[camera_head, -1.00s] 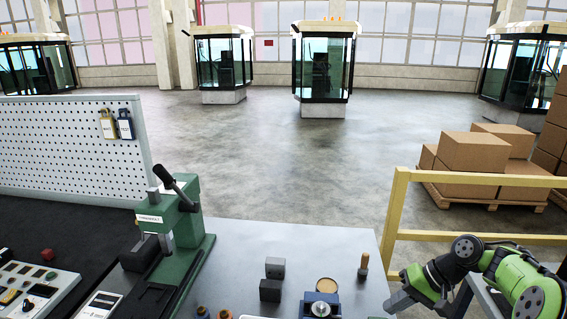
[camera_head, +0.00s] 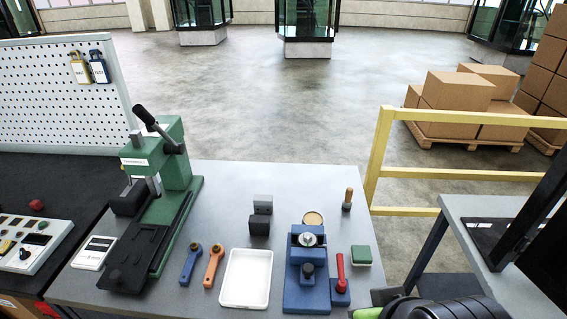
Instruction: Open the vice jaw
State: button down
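The blue vice (camera_head: 306,290) stands on the grey bench near its front edge, right of the white tray. A round metal part (camera_head: 308,239) sits at its top and a dark knob shows in its middle. A red lever (camera_head: 341,268) stands on a small blue block at the vice's right side. I cannot tell how far the jaw is open. Part of my arm, black and green, shows at the bottom edge right of the vice. My gripper's fingers are not visible.
A green press (camera_head: 172,165) stands left on the bench. The white tray (camera_head: 245,278), a blue tool (camera_head: 191,263), an orange tool (camera_head: 214,265), dark blocks (camera_head: 259,226), a green box (camera_head: 361,255) and a wooden-handled tool (camera_head: 347,199) lie around. A yellow railing (camera_head: 376,150) stands beyond the right side.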

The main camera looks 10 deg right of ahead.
aim_at(307, 258)
jog(key=j+u, duration=0.25)
jog(key=u, duration=0.15)
jog(key=i+j+u, duration=0.1)
jog(key=j+u, duration=0.15)
jog(key=u, duration=0.2)
